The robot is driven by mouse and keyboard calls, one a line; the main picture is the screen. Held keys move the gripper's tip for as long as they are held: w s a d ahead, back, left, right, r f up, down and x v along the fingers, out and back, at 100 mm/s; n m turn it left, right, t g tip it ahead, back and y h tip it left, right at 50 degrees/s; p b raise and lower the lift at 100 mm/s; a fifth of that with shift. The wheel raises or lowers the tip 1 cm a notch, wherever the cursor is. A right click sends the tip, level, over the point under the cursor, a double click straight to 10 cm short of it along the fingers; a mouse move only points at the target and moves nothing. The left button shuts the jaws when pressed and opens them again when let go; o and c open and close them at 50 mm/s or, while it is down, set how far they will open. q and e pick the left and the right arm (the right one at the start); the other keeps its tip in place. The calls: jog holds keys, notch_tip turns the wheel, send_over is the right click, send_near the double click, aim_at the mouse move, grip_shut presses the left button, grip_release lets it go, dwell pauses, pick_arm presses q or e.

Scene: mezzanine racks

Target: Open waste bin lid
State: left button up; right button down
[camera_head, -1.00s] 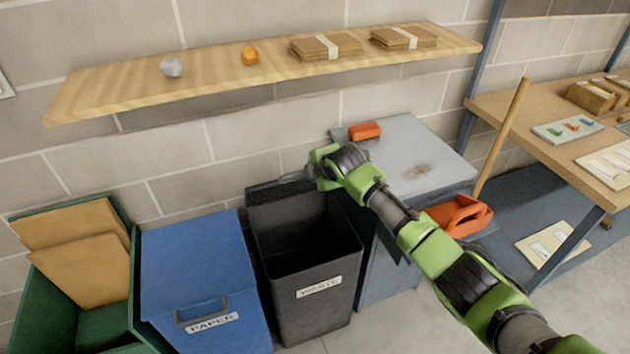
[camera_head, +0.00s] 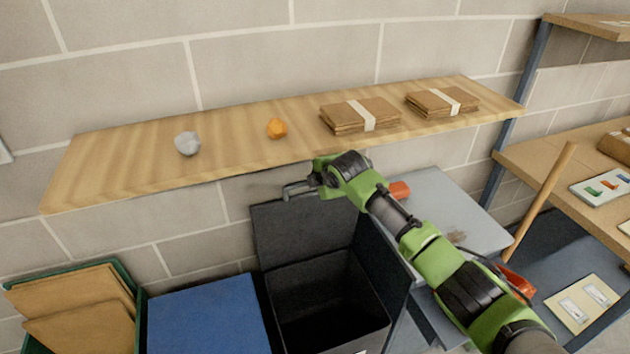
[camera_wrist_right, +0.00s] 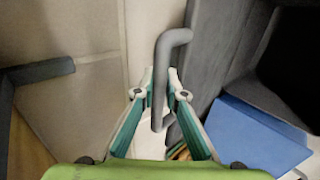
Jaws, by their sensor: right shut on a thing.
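The black waste bin (camera_head: 395,290) stands below the wall shelf, open at the top with a dark interior. Its lid (camera_head: 300,232) stands up at the back of the opening, near the wall. My right gripper (camera_head: 305,188) is at the lid's top edge, just under the shelf. It is shut on the lid's grey bar handle (camera_head: 290,190). In the right wrist view, the handle (camera_wrist_right: 172,42) passes between the two fingers (camera_wrist_right: 160,88). The bin's front label is mostly out of frame. My left gripper is not in view.
The wooden shelf (camera_head: 110,170) is close above my right gripper. The blue paper bin (camera_head: 205,315) and a green bin with cardboard (camera_head: 140,305) stand to the left. A grey cabinet (camera_head: 455,205) with an orange item (camera_head: 399,190) is behind my right arm.

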jog(key=c, duration=2.1)
grip_release()
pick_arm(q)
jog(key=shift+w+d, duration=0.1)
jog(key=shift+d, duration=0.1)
pick_arm(e)
jog(key=s+d, duration=0.1)
jog(key=s, duration=0.3)
jog(key=s+d, duration=0.1)
jog(key=s, duration=0.3)
jog(key=s+d, duration=0.2)
jog(key=s, duration=0.2)
jog(key=shift+s+r, duration=0.15)
jog(key=shift+r, duration=0.25)
